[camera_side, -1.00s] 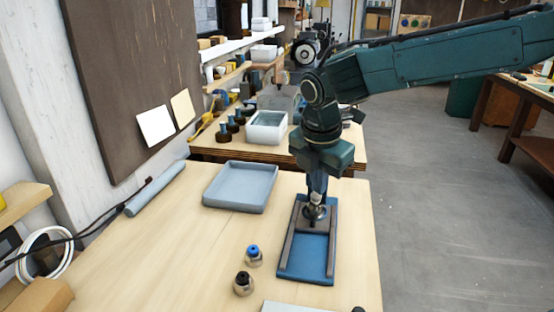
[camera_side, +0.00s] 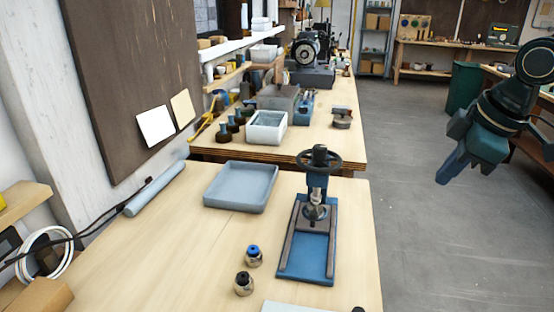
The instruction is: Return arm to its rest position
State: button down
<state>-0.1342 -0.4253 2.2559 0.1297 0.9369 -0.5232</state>
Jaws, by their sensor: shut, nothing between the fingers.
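My gripper (camera_side: 447,172) is at the right side of the view, past the table's right edge and over the bare floor. It is shut and empty, pointing down and to the left. It is well apart from the workbench (camera_side: 150,255). On the bench a blue press-like fixture (camera_side: 318,262) stands upright, with a dark handwheel (camera_side: 319,160) on top and a metal part (camera_side: 315,209) in its middle.
A grey tray (camera_side: 241,187) lies left of the fixture. Two small fittings, one blue-topped (camera_side: 253,256) and one black-topped (camera_side: 243,283), stand in front. A second bench (camera_side: 330,130) with a white bin (camera_side: 266,128) is behind. The floor (camera_side: 420,240) at right is clear.

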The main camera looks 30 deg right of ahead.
jog(key=s+d+f+m+t, duration=0.1)
jog(key=s+f+m, duration=0.1)
jog(key=s+m, duration=0.4)
jog(key=shift+s+f, duration=0.2)
jog(key=shift+s, duration=0.8)
